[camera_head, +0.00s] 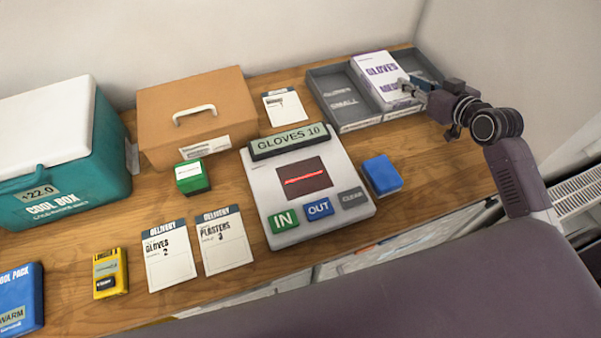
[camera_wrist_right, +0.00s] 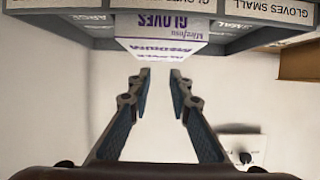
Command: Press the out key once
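The blue OUT key (camera_head: 318,209) sits on the front of a light grey counter device (camera_head: 262,190), between the green IN key (camera_head: 283,221) and the grey CLEAR key (camera_head: 353,198). The device's display (camera_head: 289,141) reads "GLOVES 10", and a red line shows in its dark window (camera_head: 304,179). My right gripper (camera_head: 408,86) is at the right end of the table, beside a white and purple gloves box (camera_head: 378,77), well away from the keys. In the right wrist view my right gripper (camera_wrist_right: 160,74) is open, with the gloves box (camera_wrist_right: 160,38) just beyond its fingertips. My left gripper is out of view.
A grey divided tray (camera_head: 334,98) holds the gloves box. A blue block (camera_head: 382,175) stands right of the device, a green box (camera_head: 193,177) left of it. Delivery cards (camera_head: 225,240), a yellow item (camera_head: 110,273), a brown case (camera_head: 197,117) and a teal cool box (camera_head: 62,155) fill the left side.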

